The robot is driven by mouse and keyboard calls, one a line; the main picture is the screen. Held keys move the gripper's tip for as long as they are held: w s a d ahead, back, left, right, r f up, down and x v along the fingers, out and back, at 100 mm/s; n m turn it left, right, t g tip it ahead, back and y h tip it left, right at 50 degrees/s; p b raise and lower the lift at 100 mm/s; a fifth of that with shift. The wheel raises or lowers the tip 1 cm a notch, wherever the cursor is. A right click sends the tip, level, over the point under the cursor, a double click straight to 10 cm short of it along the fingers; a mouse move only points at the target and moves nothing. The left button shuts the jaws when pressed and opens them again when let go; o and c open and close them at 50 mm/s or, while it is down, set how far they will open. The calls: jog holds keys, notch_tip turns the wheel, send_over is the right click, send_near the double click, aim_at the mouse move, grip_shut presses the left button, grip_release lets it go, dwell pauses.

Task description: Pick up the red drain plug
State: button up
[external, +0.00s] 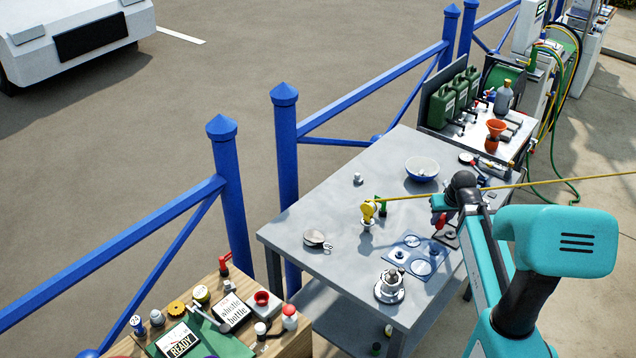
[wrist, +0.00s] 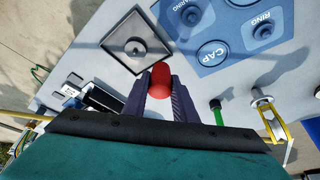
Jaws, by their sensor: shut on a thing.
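The red drain plug (wrist: 160,76) sits between the two dark fingers of my gripper (wrist: 160,98) in the wrist view. My gripper is shut on it; the fingers hide its sides and lower part. In the external view a red piece (external: 441,221) shows under my dark wrist, over the right part of the grey table (external: 305,268), and my gripper (external: 438,208) is partly hidden there. I cannot tell whether the plug touches the table.
A grey square plate with a knob (wrist: 135,45) lies just beyond the plug. A blue mat with labelled circles (wrist: 225,50) is beside it. A green-handled tool (wrist: 217,114) and a yellow pulley with a line (wrist: 268,113) stand to the right. A blue bowl (external: 422,175) stands farther back.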

jog(key=b, duration=0.1)
jog(key=s+b, duration=0.1)
jog(key=shift+f+b, duration=0.2)
jog(key=shift+b, duration=0.1)
jog(key=shift+s+b, duration=0.15)
jog(key=shift+b, duration=0.65)
jog(key=s+b, duration=0.1)
jog(key=b, duration=0.4)
jog(key=shift+s+r, duration=0.1)
jog(key=shift+s, duration=0.25)
jog(key=shift+s+a+r+b, duration=0.1)
jog(key=shift+s+r+b, duration=0.05)
jog(key=shift+s+b, duration=0.7)
jog(key=shift+s+r+b, duration=0.15)
jog(key=shift+s+b, duration=0.45)
jog(key=shift+b, duration=0.3)
